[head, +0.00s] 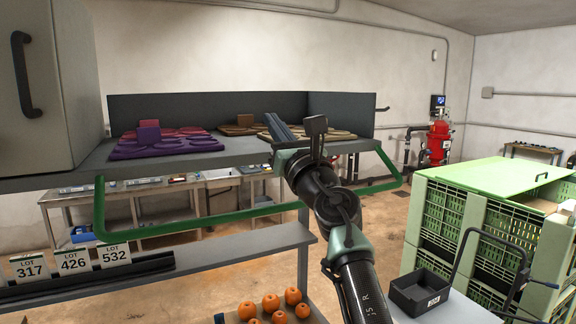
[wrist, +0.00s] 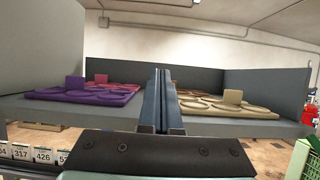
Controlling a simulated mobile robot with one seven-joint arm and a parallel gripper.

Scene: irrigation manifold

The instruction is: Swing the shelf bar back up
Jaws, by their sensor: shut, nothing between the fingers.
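The green shelf bar (head: 190,226) hangs below the front edge of the upper grey shelf (head: 205,158) in the head view. Its left arm drops from the shelf's left part, and its right end slants up to the shelf's right corner. My arm hides part of its long run. My gripper (head: 281,128) is shut and empty, at the shelf's front edge and above the bar's long run. In the wrist view my gripper (wrist: 162,100) points in over the shelf, its fingers together. The bar is not seen there.
Purple trays (head: 165,146) and tan trays (head: 300,135) lie on the shelf, either side of my gripper. A grey cabinet (head: 50,90) stands at the left. Lot signs (head: 73,262) and orange fruit (head: 271,303) are below. Green crates (head: 480,215) stand right.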

